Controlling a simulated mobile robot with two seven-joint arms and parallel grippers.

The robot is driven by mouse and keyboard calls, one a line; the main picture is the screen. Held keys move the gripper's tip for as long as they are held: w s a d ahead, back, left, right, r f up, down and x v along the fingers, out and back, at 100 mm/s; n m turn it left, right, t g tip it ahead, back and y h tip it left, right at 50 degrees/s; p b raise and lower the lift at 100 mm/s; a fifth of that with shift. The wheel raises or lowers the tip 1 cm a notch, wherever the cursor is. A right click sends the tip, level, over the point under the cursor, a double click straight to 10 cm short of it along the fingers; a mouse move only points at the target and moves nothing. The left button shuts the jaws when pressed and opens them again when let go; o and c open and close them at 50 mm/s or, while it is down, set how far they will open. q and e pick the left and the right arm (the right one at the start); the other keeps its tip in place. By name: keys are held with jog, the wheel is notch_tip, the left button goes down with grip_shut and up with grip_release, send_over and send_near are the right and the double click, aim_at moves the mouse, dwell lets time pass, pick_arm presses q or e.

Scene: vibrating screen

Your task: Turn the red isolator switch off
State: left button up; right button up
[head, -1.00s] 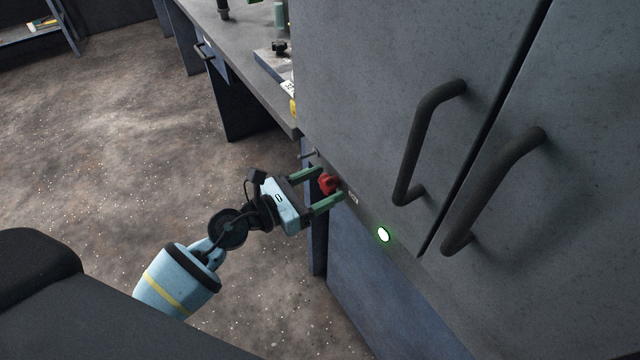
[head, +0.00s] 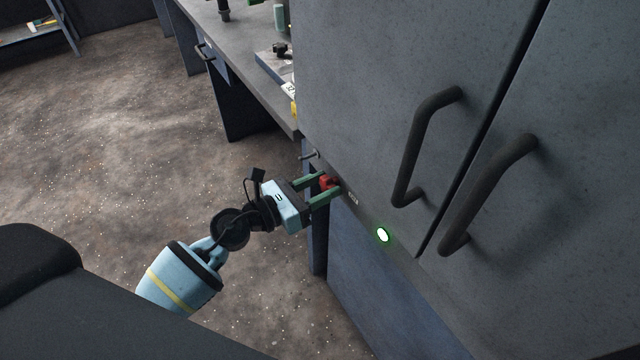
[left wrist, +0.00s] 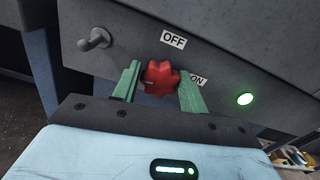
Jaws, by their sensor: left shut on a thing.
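The red isolator switch (left wrist: 160,78) is a lobed knob on the grey cabinet's lower front panel. It also shows in the head view (head: 327,182). My left gripper (head: 322,187) is shut on it, with one green finger on each side, as the left wrist view (left wrist: 160,88) also shows. An OFF label (left wrist: 174,39) is above the knob. An ON label (left wrist: 198,79) is to its right, partly hidden by the right finger. The knob's pointing direction is hard to tell. My right gripper is not in view.
A lit green lamp (left wrist: 244,99) is right of the switch, and a grey peg (left wrist: 94,39) sticks out to its left. Two large dark door handles (head: 428,145) (head: 488,193) stand out above. A workbench (head: 237,50) runs behind; the floor at left is open.

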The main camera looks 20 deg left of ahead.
pick_arm(q)
jog(key=n+p, duration=0.1)
jog(key=n, duration=0.2)
jog(key=shift+r+p, duration=0.1)
jog(key=shift+p, duration=0.25)
jog(key=n+p, duration=0.2)
jog(key=n, duration=0.3)
jog(key=shift+w, duration=0.1)
jog(key=n+p, duration=0.1)
jog(key=n, duration=0.3)
jog(key=shift+a, duration=0.1)
jog(key=shift+f+n+p, duration=0.15)
jog(key=shift+n+p, duration=0.25)
jog(key=shift+n, duration=0.6)
jog(key=shift+f+n+p, duration=0.1)
jog(key=shift+n+p, duration=0.25)
jog(key=shift+n, duration=0.65)
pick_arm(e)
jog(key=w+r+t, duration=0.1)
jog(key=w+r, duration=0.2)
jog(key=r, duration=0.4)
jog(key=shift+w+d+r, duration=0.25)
pick_arm(q)
jog(key=o, duration=0.9)
jog(key=shift+o, duration=0.2)
jog(key=shift+f, duration=0.1)
